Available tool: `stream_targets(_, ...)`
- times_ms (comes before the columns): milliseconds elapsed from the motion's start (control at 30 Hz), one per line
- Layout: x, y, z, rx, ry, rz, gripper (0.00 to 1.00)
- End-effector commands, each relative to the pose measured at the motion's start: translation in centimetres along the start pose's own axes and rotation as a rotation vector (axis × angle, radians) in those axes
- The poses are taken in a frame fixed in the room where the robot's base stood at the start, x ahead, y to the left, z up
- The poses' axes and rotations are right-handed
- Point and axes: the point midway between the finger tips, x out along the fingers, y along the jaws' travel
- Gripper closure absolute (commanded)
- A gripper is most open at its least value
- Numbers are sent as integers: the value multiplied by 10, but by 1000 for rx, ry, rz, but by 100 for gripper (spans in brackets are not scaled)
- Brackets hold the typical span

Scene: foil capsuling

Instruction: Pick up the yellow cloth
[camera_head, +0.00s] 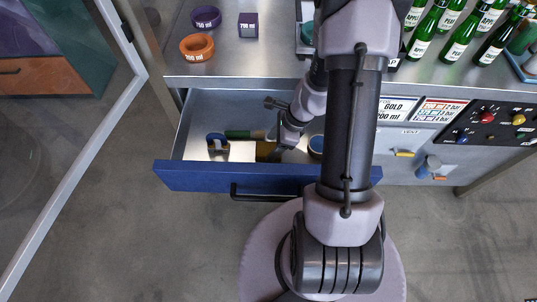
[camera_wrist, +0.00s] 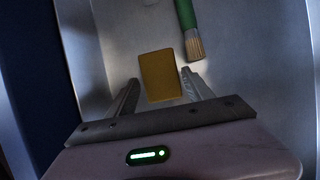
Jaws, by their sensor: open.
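The yellow cloth (camera_wrist: 160,76) lies flat on the drawer floor in the wrist view, a small folded dark-yellow rectangle. In the head view it shows partly (camera_head: 265,151) inside the open drawer, with my arm close beside it. My gripper (camera_wrist: 160,92) is open and reaches down into the drawer. In the wrist view its two fingers stand to the left and right of the cloth's near part. I cannot tell how high the fingertips are above the drawer floor.
The blue-fronted drawer (camera_head: 200,178) has walls around my gripper. A green-handled brush (camera_wrist: 190,30) lies just beyond the cloth. A blue object (camera_head: 217,146) lies at the drawer's left. Green bottles (camera_head: 460,40) and coloured rings (camera_head: 197,47) stand on the counter above.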

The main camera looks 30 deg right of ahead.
Motion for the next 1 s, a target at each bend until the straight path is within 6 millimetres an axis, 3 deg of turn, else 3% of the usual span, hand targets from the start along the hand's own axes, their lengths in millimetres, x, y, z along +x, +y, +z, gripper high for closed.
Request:
stream_targets(33, 14, 0, -2, -1, 0, 1, 40)
stream_targets(100, 20, 0, -1, -1, 0, 0, 40)
stream_targets(333, 18, 0, 0, -1, 0, -1, 40)
stream_targets(567, 18, 0, 0, -1, 0, -1, 85)
stream_targets(767, 17, 0, 1, -1, 0, -1, 85)
stream_targets(867, 0, -1, 8, -2, -1, -3, 85)
stream_targets(1000, -39, -1, 24, -3, 0, -3, 85)
